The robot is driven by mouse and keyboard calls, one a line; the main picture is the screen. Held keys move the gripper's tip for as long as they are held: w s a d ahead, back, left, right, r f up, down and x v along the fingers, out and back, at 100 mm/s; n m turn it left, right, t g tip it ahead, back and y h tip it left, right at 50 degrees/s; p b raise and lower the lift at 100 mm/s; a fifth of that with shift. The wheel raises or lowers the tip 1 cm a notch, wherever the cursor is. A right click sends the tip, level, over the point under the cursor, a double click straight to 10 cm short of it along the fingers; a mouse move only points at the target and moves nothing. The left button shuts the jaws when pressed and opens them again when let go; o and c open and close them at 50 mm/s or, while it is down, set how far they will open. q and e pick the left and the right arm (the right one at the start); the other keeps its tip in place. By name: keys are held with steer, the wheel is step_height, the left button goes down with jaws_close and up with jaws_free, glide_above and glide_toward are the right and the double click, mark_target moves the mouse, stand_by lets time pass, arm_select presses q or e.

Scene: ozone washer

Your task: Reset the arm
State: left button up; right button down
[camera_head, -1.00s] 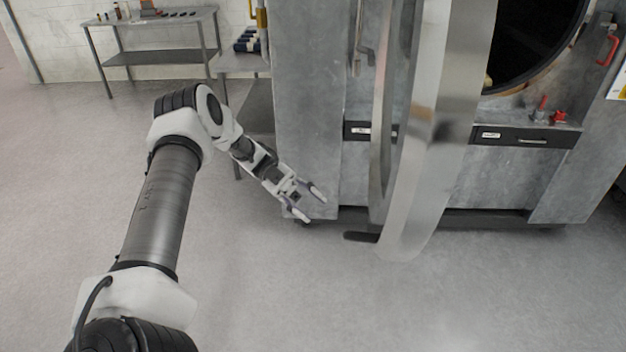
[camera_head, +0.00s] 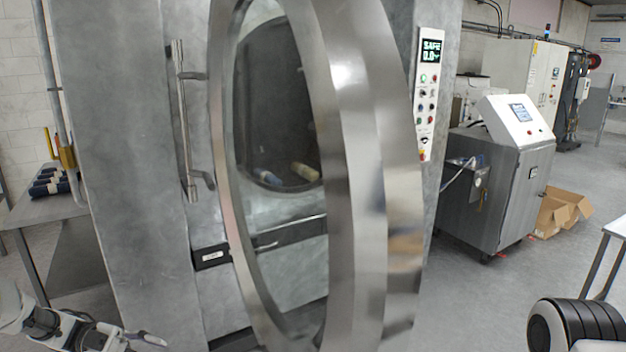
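My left gripper (camera_head: 140,344) shows at the bottom left edge of the head view, in front of the lower part of the grey washer (camera_head: 130,150). One pale finger is clear and the other is mostly cut off by the frame edge. The fingers look spread and nothing shows between them. Part of my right arm (camera_head: 575,325) shows at the bottom right corner; its gripper is outside the picture. The washer's big round metal door (camera_head: 365,170) stands swung open, in the middle of the view.
A handle (camera_head: 183,120) stands upright on the washer front. A control panel (camera_head: 428,90) is right of the door. A grey cabinet with a screen (camera_head: 490,190) and cardboard boxes (camera_head: 565,208) stand farther right. A table with dark bottles (camera_head: 45,200) is at left.

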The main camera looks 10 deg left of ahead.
arm_select(q)
steer(key=w+d+f+n+t+b, duration=0.1)
steer(key=w+d+n+t, duration=0.2)
steer(key=d, duration=0.3)
steer(key=w+d+f+n+t, duration=0.1)
steer(key=w+d+n+t, duration=0.2)
steer(key=d, duration=0.2)
steer(key=d+f+n+t+y+b, duration=0.1)
steer(key=d+f+n+t+y, duration=0.25)
steer(key=f+n, duration=0.35)
steer(key=d+f+n+t+y+b, duration=0.15)
steer(key=d+f+n+y, duration=0.3)
steer(key=f, duration=0.45)
steer(key=s+f+n+g+y, duration=0.35)
steer(key=s+f, duration=0.25)
steer(key=s, duration=0.3)
steer(key=s+f+n+g+y, duration=0.2)
steer(key=s+f+g+y, duration=0.15)
steer(key=s+f, duration=0.4)
steer(key=s+a+r+n+g+y+b, duration=0.1)
steer(key=s+a+n+g+y, duration=0.1)
steer(key=s, duration=1)
steer(key=shift+s+a+g+y, duration=0.3)
steer(key=shift+a+g+y, duration=0.2)
steer(key=shift+a+y, duration=0.4)
arm_select(e)
steer(key=f, duration=0.1)
steer(key=d+f, duration=0.1)
steer(key=f, duration=0.3)
steer(key=shift+d, duration=0.25)
